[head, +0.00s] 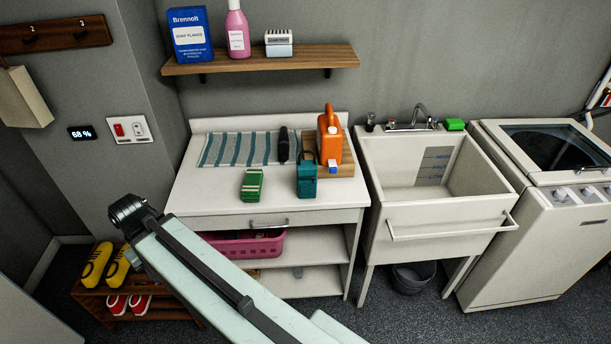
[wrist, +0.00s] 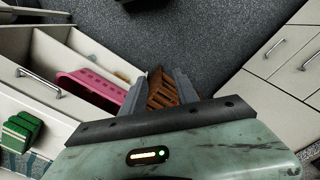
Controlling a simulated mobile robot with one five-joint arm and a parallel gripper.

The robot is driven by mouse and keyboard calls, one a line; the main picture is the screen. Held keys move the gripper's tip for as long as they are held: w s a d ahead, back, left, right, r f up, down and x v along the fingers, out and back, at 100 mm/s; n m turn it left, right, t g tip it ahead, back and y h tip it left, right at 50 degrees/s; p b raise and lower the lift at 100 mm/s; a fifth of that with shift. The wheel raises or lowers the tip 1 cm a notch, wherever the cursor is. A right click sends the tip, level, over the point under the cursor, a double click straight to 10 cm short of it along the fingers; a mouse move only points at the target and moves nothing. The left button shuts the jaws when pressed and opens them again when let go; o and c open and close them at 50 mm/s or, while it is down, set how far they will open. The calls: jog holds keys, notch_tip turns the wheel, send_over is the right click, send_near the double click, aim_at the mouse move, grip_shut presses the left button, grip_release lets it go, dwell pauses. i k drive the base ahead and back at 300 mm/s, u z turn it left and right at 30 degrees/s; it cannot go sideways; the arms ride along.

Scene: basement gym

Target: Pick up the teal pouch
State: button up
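The teal pouch (head: 307,180) stands upright on the white worktop, near its front edge and just in front of a wooden board (head: 345,170). A dark loop shows at its top. In the wrist view the pouch does not show. My gripper (wrist: 158,80) is open in the wrist view, its two grey fingers apart with nothing held. A brown slatted rack shows beyond the gap between them. In the head view my arm reaches up to the left, in front of the worktop's left side; I cannot make out the fingers there.
A green striped block (head: 252,185) lies left of the pouch. An orange jug (head: 329,140) and a dark upright object (head: 283,145) stand behind it. A striped towel (head: 236,149) lies at the back. A pink basket (head: 245,246) is below; a sink (head: 435,212) is right.

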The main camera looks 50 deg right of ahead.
aim_at(307, 174)
jog(key=i, duration=0.85)
jog(key=u, duration=0.05)
